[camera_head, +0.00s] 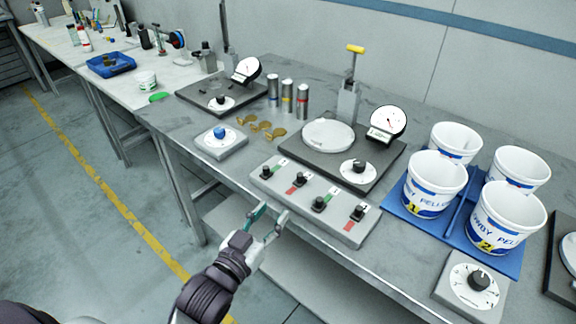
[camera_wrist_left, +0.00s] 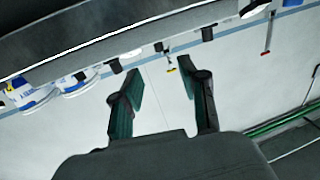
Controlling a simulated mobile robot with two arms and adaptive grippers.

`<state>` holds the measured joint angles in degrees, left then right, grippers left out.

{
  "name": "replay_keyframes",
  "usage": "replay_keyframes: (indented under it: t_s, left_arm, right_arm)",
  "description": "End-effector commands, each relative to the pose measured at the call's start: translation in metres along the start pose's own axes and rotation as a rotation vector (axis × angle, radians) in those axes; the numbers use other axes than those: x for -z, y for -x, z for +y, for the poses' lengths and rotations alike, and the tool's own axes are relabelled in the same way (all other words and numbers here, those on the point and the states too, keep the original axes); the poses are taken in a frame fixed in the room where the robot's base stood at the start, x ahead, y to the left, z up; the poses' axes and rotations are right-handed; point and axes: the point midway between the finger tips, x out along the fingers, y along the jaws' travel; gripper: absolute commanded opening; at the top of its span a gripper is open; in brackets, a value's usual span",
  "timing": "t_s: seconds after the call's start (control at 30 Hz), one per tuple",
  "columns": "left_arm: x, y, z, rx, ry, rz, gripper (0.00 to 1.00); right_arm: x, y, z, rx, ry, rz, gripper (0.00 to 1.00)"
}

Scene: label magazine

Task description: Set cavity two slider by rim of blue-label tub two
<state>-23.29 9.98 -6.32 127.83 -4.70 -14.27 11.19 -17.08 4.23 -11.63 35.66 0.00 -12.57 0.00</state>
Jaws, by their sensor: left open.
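A grey control panel (camera_head: 315,203) with several black knobs beside green and red labels sits at the table's front edge. The print is too small to tell which one is cavity two. The blue-label tub two (camera_head: 505,220) is a white tub with a yellow "2" sticker, standing on a blue tray (camera_head: 459,224) at the right. It is upright, and its rim faces up. My left gripper (camera_head: 270,214) is open and empty, in front of the panel's near edge and apart from the knobs. Its open fingers (camera_wrist_left: 160,98) also show in the left wrist view. My right gripper is out of view.
Tub one (camera_head: 433,185) and two more white tubs stand on the same tray. A dial box (camera_head: 470,287) sits in front of tub two. Behind the panel are a dark base plate (camera_head: 350,174) with a gauge (camera_head: 388,122), and brass pieces (camera_head: 262,127). The floor at left is clear.

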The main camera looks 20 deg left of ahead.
Motion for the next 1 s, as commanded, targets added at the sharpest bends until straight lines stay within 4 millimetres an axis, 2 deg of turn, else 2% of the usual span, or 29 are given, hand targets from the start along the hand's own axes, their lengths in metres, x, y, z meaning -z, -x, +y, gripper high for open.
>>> replay_keyframes:
  t_s: [0.17, 0.5, 0.7, 0.83, 1.0]
  left_arm:
    - [0.009, -0.012, 0.000, -0.001, 0.000, 0.015, 0.43]
    - [0.010, -0.082, 0.000, -0.001, -0.001, 0.014, 0.43]
    - [0.009, -0.117, 0.001, -0.001, -0.001, 0.014, 0.43]
    - [0.008, -0.130, 0.001, -0.001, -0.001, 0.012, 0.43]
    - [0.007, -0.137, 0.001, -0.001, 0.000, 0.011, 0.43]
  right_arm:
    - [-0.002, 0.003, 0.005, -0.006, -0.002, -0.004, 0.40]
    - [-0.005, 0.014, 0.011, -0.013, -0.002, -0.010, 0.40]
    - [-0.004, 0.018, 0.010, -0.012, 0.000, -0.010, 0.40]
    - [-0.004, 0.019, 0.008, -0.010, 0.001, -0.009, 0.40]
    - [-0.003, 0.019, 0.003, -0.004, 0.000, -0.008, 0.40]
